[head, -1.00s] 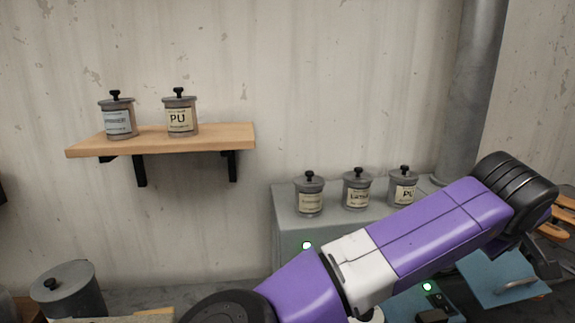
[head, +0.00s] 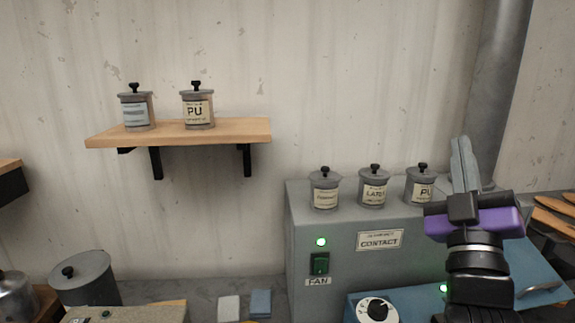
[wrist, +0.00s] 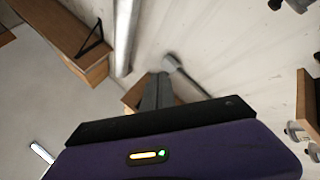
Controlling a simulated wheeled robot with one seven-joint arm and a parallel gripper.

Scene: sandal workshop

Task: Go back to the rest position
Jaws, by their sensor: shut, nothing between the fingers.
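My gripper (head: 461,142) stands at the right of the head view, fingers pointing up, shut and empty. Its purple wrist body (head: 500,221) is in front of the right end of a grey cabinet labelled CONTACT (head: 345,277).
On the cabinet stand a left jar (head: 325,188), a LATEX jar (head: 373,187) and a PU jar (head: 420,185), close to my gripper's left. A wooden shelf (head: 235,133) holds two jars. A pipe (head: 500,90) runs behind my gripper. Wooden pieces (head: 555,220) lie at far right.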

